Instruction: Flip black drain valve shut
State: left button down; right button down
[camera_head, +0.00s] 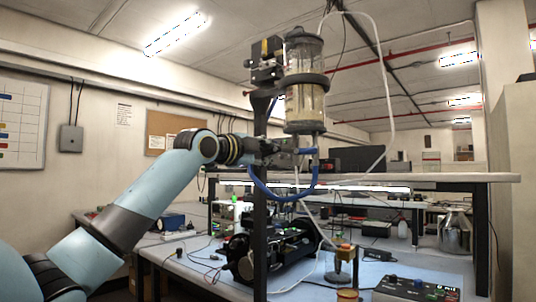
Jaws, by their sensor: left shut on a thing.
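A clear sealed cylinder (305,80) with a cloudy lower part stands upright on a dark post (261,215). My left arm comes in from the left, and its gripper (287,152) is at the fittings just below the cylinder. It is shut on what looks like the black drain valve, which is small and mostly hidden by the fingers. I cannot tell which way the valve lever points. A blue hose (285,197) loops down below the gripper. My right gripper is not in view.
A black and brass unit (266,58) sits beside the cylinder's top. A clear tube (388,90) arches to the right. The bench (375,272) below holds a black machine (270,250), a control box (418,289) and a metal canister (455,233).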

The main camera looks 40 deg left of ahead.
pick_arm(q)
jog(key=shift+r+m+p, duration=0.35)
jog(key=shift+m+p, duration=0.55)
jog(key=shift+m, duration=0.6)
jog(key=c, duration=1.3)
grip_release()
